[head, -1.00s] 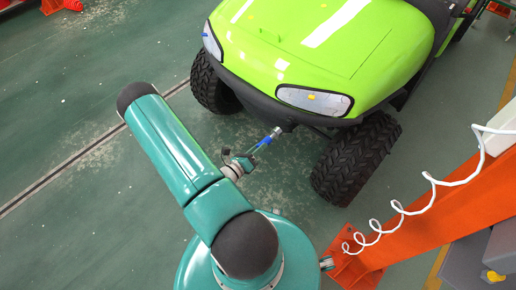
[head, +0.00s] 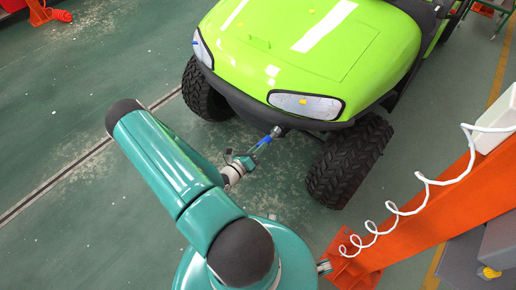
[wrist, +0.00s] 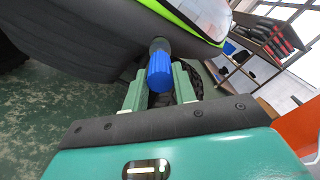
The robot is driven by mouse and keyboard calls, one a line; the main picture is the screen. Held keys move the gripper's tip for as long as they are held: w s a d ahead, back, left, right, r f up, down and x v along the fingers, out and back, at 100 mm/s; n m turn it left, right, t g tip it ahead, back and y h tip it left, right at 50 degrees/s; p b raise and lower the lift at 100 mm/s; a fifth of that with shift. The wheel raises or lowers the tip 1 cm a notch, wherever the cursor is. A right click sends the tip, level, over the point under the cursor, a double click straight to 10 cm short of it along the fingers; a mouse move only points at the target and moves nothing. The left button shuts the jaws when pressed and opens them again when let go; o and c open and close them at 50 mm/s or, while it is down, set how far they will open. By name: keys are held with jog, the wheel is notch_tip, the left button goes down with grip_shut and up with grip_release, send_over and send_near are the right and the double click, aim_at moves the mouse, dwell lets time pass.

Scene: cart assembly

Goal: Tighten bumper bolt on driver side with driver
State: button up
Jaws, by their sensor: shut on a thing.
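My gripper (head: 244,160) is shut on the driver (head: 262,142), which has a blue handle and a grey metal end. In the head view the driver points up and right, with its tip at or close to the front bumper (head: 240,103) of the green cart (head: 310,45). In the wrist view the blue handle (wrist: 159,73) sits between the two green fingers (wrist: 160,92). Its dark end meets or overlaps the dark bumper (wrist: 90,42); I cannot tell if they touch. The bumper bolt is hidden behind the driver's end.
The front wheel (head: 349,160) stands close to the right of the driver, and another wheel (head: 206,90) is at the left. An orange post (head: 420,215) with a coiled white cable (head: 425,195) is at the right.

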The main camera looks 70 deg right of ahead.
jog(key=shift+d, duration=0.2)
dwell(0.5)
jog(key=shift+s+d, duration=0.15)
jog(key=shift+d, duration=0.15)
jog(key=shift+s+d, duration=0.15)
jog(key=shift+d, duration=0.15)
jog(key=shift+s+d, duration=0.15)
jog(key=shift+d, duration=0.15)
jog(key=shift+d, duration=0.15)
jog(key=shift+m, duration=0.9)
jog(key=shift+v, duration=2.6)
